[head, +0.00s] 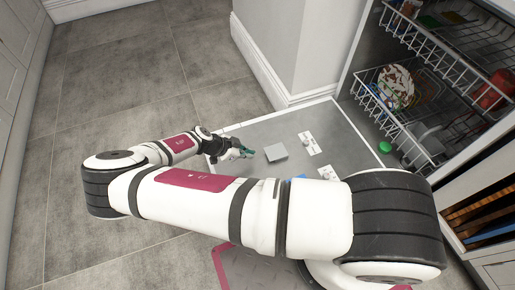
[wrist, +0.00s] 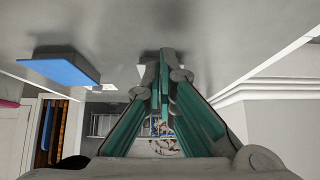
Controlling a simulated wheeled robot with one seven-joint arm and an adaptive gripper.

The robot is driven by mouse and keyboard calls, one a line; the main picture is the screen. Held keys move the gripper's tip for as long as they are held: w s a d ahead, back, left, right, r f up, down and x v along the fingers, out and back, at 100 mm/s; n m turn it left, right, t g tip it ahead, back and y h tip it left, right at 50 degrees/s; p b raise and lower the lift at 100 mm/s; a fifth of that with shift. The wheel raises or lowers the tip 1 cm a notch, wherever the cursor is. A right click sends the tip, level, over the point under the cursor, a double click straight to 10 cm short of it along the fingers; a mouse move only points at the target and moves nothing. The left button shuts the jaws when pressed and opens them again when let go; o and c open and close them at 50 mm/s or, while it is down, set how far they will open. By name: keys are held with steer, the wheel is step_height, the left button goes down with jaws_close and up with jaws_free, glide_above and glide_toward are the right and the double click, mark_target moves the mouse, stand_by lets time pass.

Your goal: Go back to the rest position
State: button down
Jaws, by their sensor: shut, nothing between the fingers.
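My gripper (head: 243,153) is low over the grey panel, at the far end of my outstretched arm in the head view. In the wrist view its green-padded fingers (wrist: 163,68) are together at the tips, with nothing between them. A small grey square piece (head: 277,152) is on the panel just right of the gripper, apart from it. A flat piece with a blue face (wrist: 62,68) shows at the left of the wrist view. My forearm hides part of the panel in the head view.
The grey panel (head: 345,135) lies low in front of an open unit with wire racks (head: 445,55). A patterned round item (head: 396,85) is in the lower rack, and a green item (head: 384,147) is near the panel's right edge. A white wall corner (head: 300,50) stands behind. Tiled floor (head: 110,80) is clear at left.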

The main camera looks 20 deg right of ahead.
steer(key=shift+a+f, duration=0.2)
steer(key=shift+a, duration=0.45)
steer(key=shift+a+f, duration=0.25)
steer(key=shift+a, duration=0.35)
steer(key=shift+a+f, duration=0.2)
steer(key=shift+a, duration=0.45)
